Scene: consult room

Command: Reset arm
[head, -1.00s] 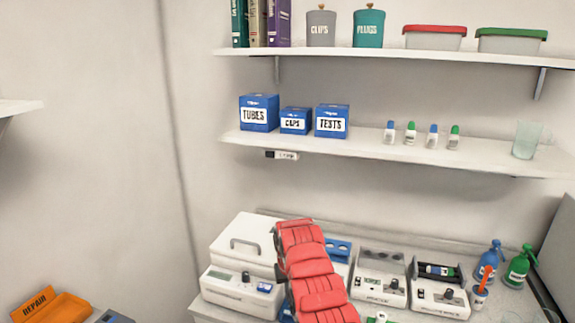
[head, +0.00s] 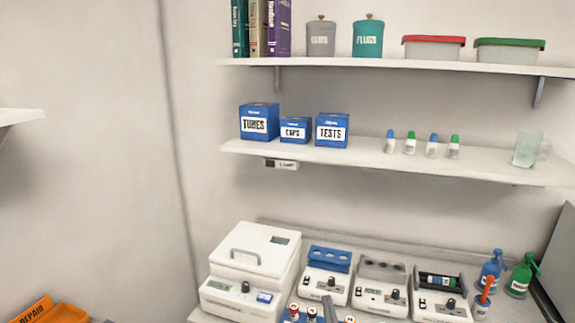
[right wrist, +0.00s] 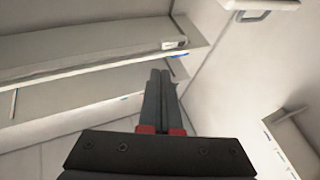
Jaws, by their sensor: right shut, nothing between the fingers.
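My right gripper (head: 329,308) shows at the bottom edge of the head view as a small grey tip in front of the white machines; the rest of it is out of frame. In the right wrist view the right gripper (right wrist: 159,76) has its two dark fingers pressed together, with red pads at their base and nothing between them. The fingers point toward open space beside pale shelf-like boards, touching nothing that I can see. My left gripper is not in any view.
White lab machines (head: 250,262) line the counter, with small capped tubes (head: 293,312) near the gripper. Blue (head: 491,268) and green spray bottles stand at right. Shelves above hold blue boxes (head: 259,122), small bottles and a glass cup (head: 527,148). An orange bin (head: 62,313) is lower left.

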